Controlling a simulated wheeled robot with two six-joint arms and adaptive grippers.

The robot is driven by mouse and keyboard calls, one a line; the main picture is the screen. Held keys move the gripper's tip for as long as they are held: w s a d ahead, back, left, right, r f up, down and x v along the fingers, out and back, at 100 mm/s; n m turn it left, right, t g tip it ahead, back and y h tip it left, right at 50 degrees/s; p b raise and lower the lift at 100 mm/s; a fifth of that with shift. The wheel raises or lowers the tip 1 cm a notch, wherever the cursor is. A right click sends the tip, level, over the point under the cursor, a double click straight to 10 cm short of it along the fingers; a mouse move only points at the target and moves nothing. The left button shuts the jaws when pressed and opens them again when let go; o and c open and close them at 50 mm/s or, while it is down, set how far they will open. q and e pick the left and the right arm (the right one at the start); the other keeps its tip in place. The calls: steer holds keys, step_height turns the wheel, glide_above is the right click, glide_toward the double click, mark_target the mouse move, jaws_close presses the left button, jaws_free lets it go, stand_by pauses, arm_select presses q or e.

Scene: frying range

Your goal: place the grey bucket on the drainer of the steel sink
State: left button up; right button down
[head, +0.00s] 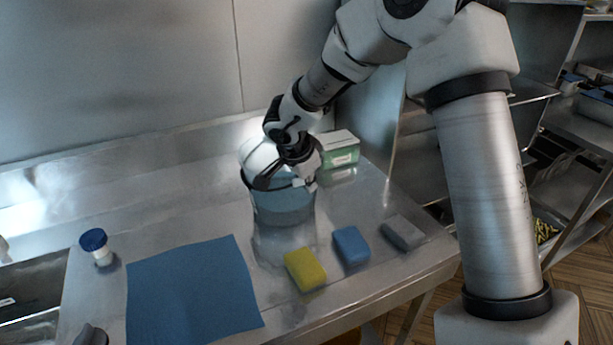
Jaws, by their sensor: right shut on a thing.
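The grey bucket (283,207) is upright over the right half of the steel top, its lower wall showing bluish grey. My right gripper (290,182) is shut on the bucket at its upper rim and hides part of its top. I cannot tell whether the bucket's base touches the steel or hangs just above it. The steel sink (32,285) shows at the left edge, with the flat steel drainer (95,288) to its right. My left gripper is not in view.
A blue cloth (192,290) lies flat left of the bucket. Yellow (305,270), blue (351,246) and grey (404,233) sponges lie in front and right. A green-white box (340,149) stands behind. A blue-lidded jar (97,247) stands near the sink. A dark thing (90,335) is cut off below.

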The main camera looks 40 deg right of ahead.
steer(key=shift+r, duration=0.1)
steer(key=c, duration=1.3)
jaws_free()
steer(key=shift+s, duration=0.15)
steer(key=p+v, duration=0.1)
steer(key=v, duration=1.1)
steer(key=shift+p, duration=0.3)
